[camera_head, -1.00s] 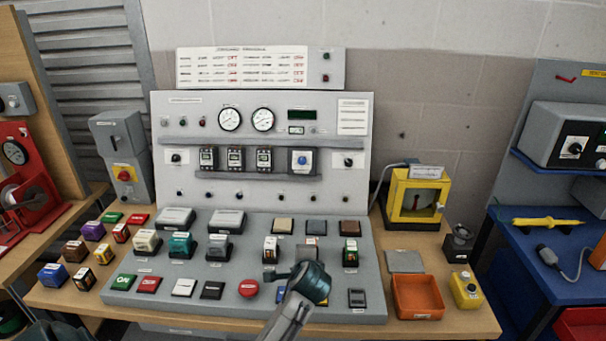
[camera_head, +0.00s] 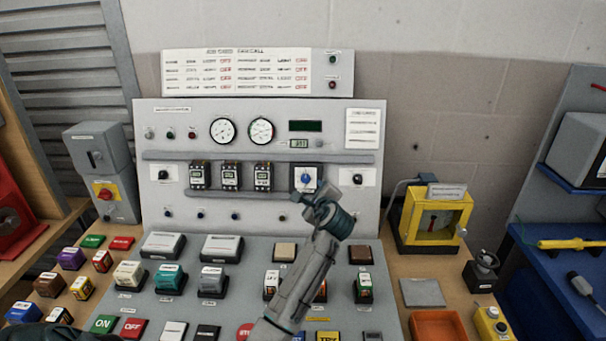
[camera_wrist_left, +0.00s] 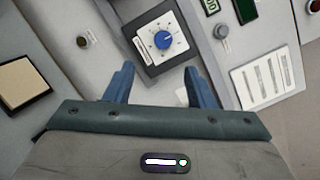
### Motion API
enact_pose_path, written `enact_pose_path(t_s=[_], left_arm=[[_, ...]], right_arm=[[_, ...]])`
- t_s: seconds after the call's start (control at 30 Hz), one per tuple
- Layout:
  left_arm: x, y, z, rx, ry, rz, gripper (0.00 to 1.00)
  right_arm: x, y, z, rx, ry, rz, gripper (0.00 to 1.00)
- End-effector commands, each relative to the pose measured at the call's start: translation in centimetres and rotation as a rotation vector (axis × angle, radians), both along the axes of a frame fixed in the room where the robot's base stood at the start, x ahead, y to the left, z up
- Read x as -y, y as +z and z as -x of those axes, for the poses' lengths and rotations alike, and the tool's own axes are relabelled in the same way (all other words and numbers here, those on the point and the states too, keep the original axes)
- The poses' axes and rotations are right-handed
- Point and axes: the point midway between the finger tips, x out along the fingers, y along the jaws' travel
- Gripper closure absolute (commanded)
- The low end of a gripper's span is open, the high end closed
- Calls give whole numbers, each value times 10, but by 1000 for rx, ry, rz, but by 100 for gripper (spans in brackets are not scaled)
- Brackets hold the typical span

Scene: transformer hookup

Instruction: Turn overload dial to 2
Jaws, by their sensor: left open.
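The overload dial (camera_head: 306,179) is a blue knob on a white square plate in a dark frame, at the right end of the breaker row on the upright panel. In the left wrist view the blue dial (camera_wrist_left: 163,40) lies ahead of my fingers, with small marks around it too small to read. My left gripper (camera_head: 318,196) is just below and in front of the dial, apart from it. In the left wrist view my left gripper (camera_wrist_left: 157,78) is open and empty, its two blue fingers on either side below the dial plate. My right gripper is not in view.
Three breakers (camera_head: 231,176) sit left of the dial on the panel (camera_head: 250,120). A small black switch (camera_head: 344,178) is just right of it. The sloped console (camera_head: 180,265) below carries several blocks and buttons. A yellow box (camera_head: 432,215) stands to the right.

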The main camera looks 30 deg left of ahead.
Motion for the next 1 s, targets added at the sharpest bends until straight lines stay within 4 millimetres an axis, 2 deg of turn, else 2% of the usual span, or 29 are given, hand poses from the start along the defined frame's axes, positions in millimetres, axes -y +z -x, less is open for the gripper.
enact_pose_path(t_s=[0.17, 0.4, 0.53, 0.73, 0.87, 1.0], left_arm=[[-6, 0, -7, -3, -1, -6, 50], [-34, -8, -34, -4, 0, -6, 50], [-50, -15, -49, -4, 1, -4, 50], [-67, -22, -66, -2, -1, -4, 50], [-72, -26, -71, -1, -1, -2, 50], [-75, -27, -74, -1, -1, -2, 50]], right_arm=[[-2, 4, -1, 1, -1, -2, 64], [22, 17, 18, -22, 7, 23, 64], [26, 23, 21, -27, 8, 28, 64], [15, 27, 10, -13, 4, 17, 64], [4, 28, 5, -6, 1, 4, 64], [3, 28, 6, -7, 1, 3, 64]])
